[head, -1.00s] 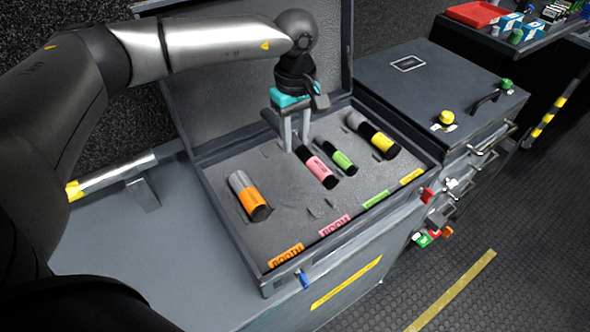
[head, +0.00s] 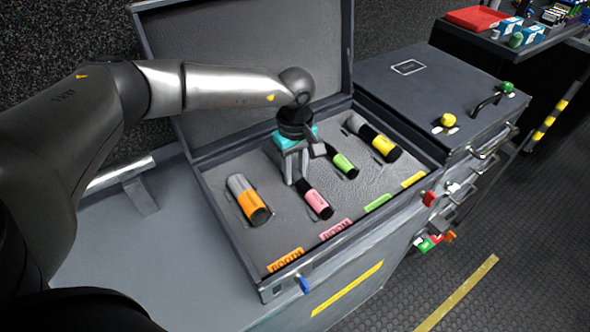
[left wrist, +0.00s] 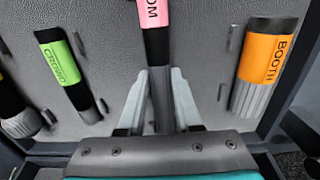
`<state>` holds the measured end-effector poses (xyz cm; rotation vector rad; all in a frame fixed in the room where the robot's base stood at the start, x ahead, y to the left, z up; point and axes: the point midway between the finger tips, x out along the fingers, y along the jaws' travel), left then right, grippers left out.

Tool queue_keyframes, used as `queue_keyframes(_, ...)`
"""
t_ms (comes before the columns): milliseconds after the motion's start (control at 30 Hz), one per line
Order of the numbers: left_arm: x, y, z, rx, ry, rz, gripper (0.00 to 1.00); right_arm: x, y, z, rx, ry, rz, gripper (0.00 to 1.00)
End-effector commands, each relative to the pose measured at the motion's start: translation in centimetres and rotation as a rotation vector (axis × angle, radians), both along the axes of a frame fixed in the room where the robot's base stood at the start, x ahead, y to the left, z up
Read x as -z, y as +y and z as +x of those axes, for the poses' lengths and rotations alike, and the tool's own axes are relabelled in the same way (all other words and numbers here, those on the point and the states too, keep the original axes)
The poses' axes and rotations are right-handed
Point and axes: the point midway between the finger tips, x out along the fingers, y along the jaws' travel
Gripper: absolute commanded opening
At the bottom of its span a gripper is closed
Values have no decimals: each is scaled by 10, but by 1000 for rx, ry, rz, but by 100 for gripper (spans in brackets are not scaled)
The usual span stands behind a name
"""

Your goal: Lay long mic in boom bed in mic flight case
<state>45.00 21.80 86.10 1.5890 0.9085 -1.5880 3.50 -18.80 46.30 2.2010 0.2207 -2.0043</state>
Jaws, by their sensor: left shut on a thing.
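The long mic (head: 317,200) has a pink band and a dark shaft. My left gripper (head: 293,178) points down and is shut on the shaft, with a finger on each side in the left wrist view (left wrist: 163,98). The mic lies flat, over or in the bed behind the pink BOOM label (head: 335,229); I cannot tell whether it touches the foam. The open mic flight case (head: 222,213) holds it between the orange BOOTH mic (head: 248,200) and the green CROWD mic (head: 345,166). My right gripper is out of view.
A yellow-banded mic (head: 376,143) lies at the right of the case. The raised lid (head: 240,65) stands behind my left gripper. A dark cabinet (head: 440,85) with yellow and green knobs adjoins the right side. Grey counter (head: 130,245) is free at left.

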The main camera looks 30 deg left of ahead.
Motion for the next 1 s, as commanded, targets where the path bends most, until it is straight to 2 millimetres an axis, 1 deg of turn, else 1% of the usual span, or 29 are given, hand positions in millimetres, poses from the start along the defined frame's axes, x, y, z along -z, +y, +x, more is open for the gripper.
queue_keyframes(100,4,0,0,0,-1,-1,0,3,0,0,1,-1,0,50)
queue_keyframes(133,3,0,0,0,0,0,37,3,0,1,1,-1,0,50)
queue_keyframes(367,3,0,0,0,0,0,63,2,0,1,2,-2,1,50)
queue_keyframes(600,2,0,0,0,0,0,63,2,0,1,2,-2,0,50)
queue_keyframes(733,-4,0,0,0,-1,-1,63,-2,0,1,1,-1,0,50)
queue_keyframes(867,-27,0,1,0,-4,-1,63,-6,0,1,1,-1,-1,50)
queue_keyframes(1000,-58,0,1,0,-5,-2,63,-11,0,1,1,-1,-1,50)
